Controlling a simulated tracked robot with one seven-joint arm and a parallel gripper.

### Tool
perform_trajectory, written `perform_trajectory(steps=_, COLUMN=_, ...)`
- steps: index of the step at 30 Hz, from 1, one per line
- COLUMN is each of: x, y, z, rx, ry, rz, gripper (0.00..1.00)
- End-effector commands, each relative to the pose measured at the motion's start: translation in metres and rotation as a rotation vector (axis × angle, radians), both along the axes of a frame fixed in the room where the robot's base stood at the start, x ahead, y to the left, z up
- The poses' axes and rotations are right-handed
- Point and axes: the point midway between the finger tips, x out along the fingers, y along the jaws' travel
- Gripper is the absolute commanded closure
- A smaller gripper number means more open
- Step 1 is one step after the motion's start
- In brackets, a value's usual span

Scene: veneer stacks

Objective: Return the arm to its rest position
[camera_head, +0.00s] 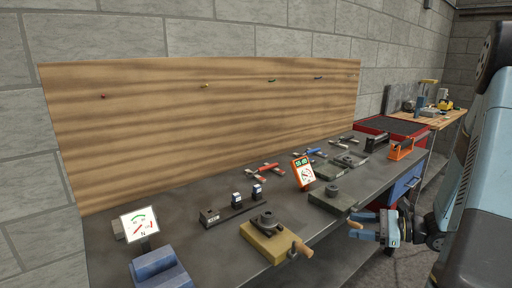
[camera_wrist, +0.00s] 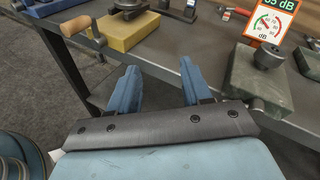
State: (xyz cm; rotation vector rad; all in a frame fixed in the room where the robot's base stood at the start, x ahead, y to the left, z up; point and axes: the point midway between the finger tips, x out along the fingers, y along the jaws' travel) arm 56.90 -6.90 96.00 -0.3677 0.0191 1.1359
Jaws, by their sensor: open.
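My gripper (camera_head: 362,231) is at the right of the head view, in front of the workbench's front edge. My blue and dark arm fills the right side of that view. In the wrist view my gripper (camera_wrist: 157,76) has its two blue fingers spread apart with nothing between them. Past the fingertips lies the edge of the grey workbench (camera_wrist: 165,45). The fingers look clear of the bench, though their exact distance from it is hard to tell.
Near the gripper, a yellow block (camera_head: 270,243) with a wooden-handled fixture and a grey-green block (camera_head: 332,200) sit on the bench. An orange dB meter (camera_head: 303,173) stands behind. A blue block (camera_head: 160,270) is at front left. Dark floor (camera_wrist: 30,85) shows below the bench.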

Motion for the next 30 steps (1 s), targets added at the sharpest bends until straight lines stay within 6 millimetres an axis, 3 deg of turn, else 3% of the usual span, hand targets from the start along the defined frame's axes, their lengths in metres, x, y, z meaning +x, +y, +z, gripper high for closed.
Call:
perform_trajectory(steps=6, x=-0.024, y=0.039, z=0.033, rx=-0.200, ry=-0.072, rz=0.229, gripper=0.51)
perform_trajectory(steps=12, x=-0.050, y=0.064, z=0.055, rx=-0.391, ry=-0.145, rz=0.419, gripper=0.51)
perform_trajectory(steps=21, x=-0.089, y=0.084, z=0.086, rx=-0.694, ry=-0.278, rz=0.668, gripper=0.51)
perform_trajectory(steps=30, x=-0.122, y=0.089, z=0.118, rx=-1.012, ry=-0.445, rz=0.871, gripper=0.51)
